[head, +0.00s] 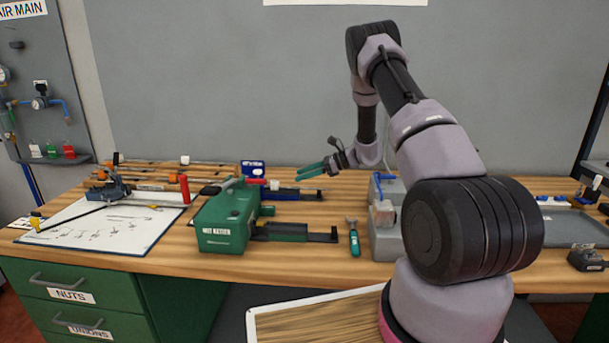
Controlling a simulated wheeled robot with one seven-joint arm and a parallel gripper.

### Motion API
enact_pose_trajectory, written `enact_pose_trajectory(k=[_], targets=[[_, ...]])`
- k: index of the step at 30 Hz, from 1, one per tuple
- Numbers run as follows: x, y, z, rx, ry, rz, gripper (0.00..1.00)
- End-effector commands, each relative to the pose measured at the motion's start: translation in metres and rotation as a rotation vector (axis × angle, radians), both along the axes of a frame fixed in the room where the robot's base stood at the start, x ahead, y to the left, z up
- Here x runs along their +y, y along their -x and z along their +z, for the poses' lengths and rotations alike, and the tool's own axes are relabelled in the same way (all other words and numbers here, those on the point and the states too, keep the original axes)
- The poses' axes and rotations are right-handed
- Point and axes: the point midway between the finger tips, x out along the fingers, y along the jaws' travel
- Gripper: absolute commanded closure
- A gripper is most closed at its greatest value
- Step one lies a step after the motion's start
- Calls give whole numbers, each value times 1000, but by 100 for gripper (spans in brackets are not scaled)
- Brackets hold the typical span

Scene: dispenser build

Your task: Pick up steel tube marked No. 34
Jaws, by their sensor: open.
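Several thin tubes or rods (152,163) lie across the back left of the bench, some with small white tags. The tags are too small to read, so I cannot tell which is No. 34. A dark thin rod (75,218) slants over the white drawing board, by a blue vise-like tool (110,189). My gripper (299,173) has teal fingers and is open, pointing left above the back middle of the bench. I see nothing between its fingers. It is to the right of the tubes and apart from them.
A green machine (224,222) with a dark rail stands at the front middle. A teal-handled tool (354,240) lies right of it. A grey block (386,233) stands beside my arm. A red upright handle (184,188) rises near the tubes. A grey tray (570,230) lies far right.

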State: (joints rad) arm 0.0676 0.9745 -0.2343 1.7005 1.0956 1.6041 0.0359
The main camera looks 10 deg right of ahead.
Motion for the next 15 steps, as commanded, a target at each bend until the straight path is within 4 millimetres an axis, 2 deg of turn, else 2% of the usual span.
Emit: enact_pose_trajectory(k=[5, 15], targets=[[11, -3, -4, 0, 0, 3, 38], [63, -19, -28, 1, 2, 5, 38]])
